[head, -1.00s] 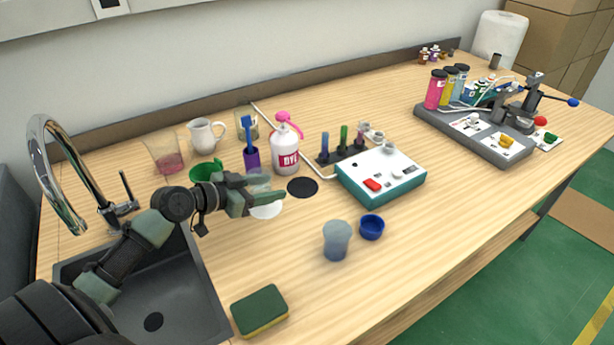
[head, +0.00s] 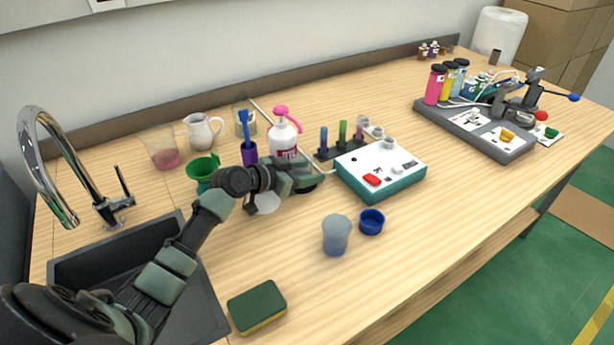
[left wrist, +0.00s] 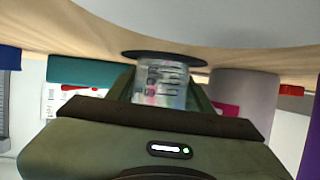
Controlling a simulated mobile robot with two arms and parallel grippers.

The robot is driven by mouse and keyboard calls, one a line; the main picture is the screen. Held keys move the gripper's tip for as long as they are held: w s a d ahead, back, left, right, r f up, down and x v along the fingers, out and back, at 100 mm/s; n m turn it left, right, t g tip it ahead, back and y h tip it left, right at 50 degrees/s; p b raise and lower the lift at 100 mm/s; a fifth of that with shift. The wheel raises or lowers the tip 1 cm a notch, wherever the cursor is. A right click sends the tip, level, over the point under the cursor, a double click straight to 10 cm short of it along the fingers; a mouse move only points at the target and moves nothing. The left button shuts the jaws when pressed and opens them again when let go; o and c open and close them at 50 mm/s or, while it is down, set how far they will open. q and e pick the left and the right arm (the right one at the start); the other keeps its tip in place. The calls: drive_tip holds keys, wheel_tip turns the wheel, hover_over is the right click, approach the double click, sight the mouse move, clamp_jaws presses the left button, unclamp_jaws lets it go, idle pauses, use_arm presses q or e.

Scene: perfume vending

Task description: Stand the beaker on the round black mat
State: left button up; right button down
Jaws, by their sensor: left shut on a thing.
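My left gripper (head: 308,180) reaches over the place of the round black mat, in front of the white dye bottle. In the left wrist view, which looks upside down, its fingers are shut on the clear beaker (left wrist: 160,85), which has printed markings. The beaker's base end overlaps the round black mat (left wrist: 140,54) there. I cannot tell whether it touches the mat or hangs just above it. In the head view my gripper hides the beaker and most or all of the mat. My right gripper is out of view.
The dye bottle (head: 283,140) stands close behind my gripper, and a white-and-teal device (head: 382,172) is close to its right. A grey-blue cup (head: 336,236) and blue cup (head: 371,221) stand in front.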

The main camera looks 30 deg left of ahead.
use_arm(q)
drive_tip(key=o, duration=1)
drive_tip(key=shift+o, duration=0.2)
drive_tip(key=shift+r, duration=0.2)
drive_tip(key=v, duration=1)
drive_tip(key=shift+s+a+b, duration=0.1)
drive_tip(key=shift+s+b, duration=0.2)
drive_tip(key=shift+b, duration=0.05)
drive_tip(key=shift+s+a+r, duration=0.25)
drive_tip(key=shift+s+r, duration=0.1)
drive_tip(key=shift+s, duration=0.2)
drive_tip(key=shift+f, duration=0.1)
